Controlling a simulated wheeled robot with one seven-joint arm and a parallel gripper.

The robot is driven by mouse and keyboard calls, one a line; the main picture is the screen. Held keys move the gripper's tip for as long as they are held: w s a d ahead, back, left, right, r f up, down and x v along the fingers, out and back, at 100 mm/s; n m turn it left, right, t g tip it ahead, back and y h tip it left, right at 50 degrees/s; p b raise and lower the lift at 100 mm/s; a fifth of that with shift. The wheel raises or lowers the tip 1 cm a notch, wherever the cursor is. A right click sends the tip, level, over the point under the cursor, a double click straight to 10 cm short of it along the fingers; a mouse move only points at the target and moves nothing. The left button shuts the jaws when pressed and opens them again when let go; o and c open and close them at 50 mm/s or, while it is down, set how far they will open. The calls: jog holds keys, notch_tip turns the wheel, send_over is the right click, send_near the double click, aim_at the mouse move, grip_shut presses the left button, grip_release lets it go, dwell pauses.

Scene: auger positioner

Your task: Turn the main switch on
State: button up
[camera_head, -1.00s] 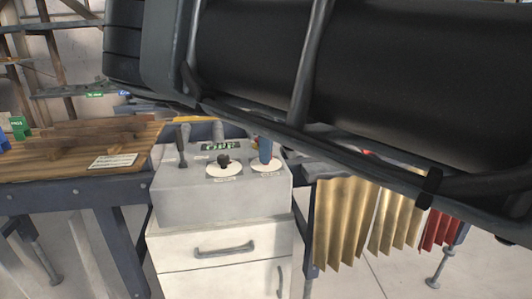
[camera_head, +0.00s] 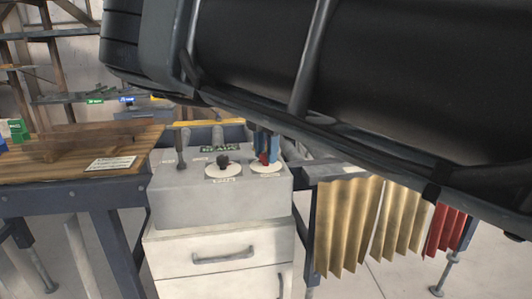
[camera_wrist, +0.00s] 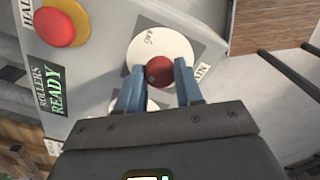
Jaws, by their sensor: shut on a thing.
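The grey control box (camera_head: 220,203) stands on a white drawer cabinet. At its right end is a round white dial plate (camera_wrist: 140,48) with a partly hidden label ending in "AIN"; it also shows in the head view (camera_head: 266,170). A red knob (camera_wrist: 159,71) sits on this plate and also shows in the head view (camera_head: 263,158). My gripper (camera_wrist: 160,75) is shut on the red knob, with one blue finger on each side. The fingers hide part of the plate and its label.
A black knob (camera_head: 223,161) on its own white plate and an upright dark lever (camera_head: 180,149) stand left of the red knob. A red button on yellow (camera_wrist: 62,26) and a green "READY" sign (camera_wrist: 53,93) are nearby. A wooden bench (camera_head: 80,145) is at left, tan curtains (camera_head: 350,220) at right.

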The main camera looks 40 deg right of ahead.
jog(key=shift+w+n, duration=0.1)
jog(key=shift+n, duration=1)
jog(key=shift+r, duration=0.1)
jog(key=o, duration=1)
jog(key=shift+o, duration=0.2)
notch_tip(320, 180, up, 8)
jog(key=shift+f+b, duration=0.15)
jog(key=shift+b, duration=0.5)
